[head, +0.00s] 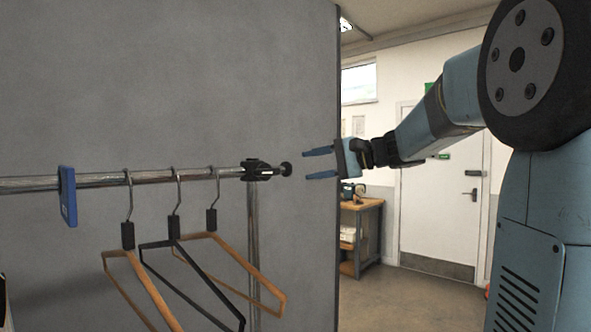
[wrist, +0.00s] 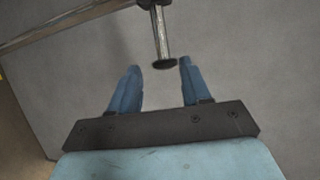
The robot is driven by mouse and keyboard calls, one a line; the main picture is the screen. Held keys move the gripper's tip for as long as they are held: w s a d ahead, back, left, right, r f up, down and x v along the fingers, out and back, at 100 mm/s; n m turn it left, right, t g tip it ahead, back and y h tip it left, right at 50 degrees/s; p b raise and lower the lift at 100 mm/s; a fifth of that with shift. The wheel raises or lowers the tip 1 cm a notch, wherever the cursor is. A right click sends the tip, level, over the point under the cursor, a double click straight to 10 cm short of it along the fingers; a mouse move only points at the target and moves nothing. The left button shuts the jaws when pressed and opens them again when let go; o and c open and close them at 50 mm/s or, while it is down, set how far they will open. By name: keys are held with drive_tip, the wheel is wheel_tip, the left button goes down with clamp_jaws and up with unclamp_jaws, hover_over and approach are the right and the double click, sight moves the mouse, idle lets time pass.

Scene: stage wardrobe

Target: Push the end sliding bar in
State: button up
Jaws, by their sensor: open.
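A clothes rail with a horizontal metal bar (head: 100,181) runs across the left of the head view. The end sliding bar (head: 280,171) sticks out a little from a black clamp at the rail's right end and has a dark round knob (head: 286,169). In the wrist view the bar (wrist: 160,35) ends in its dark cap (wrist: 164,64). My gripper (head: 305,164) is open and empty, just right of the knob and apart from it in the head view. In the wrist view the cap lies between and slightly beyond the fingertips of my gripper (wrist: 158,68).
Several hangers (head: 178,225) and a blue divider (head: 67,196) hang on the rail. An upright post (head: 253,235) stands below the clamp. A grey panel (head: 220,80) is behind. A wooden workbench (head: 368,232) and a white door (head: 440,200) stand further back.

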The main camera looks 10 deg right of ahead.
drive_tip(key=v, duration=0.3)
drive_tip(key=shift+s+d, duration=0.15)
drive_tip(key=shift+d, duration=0.1)
drive_tip(key=shift+c, duration=0.4)
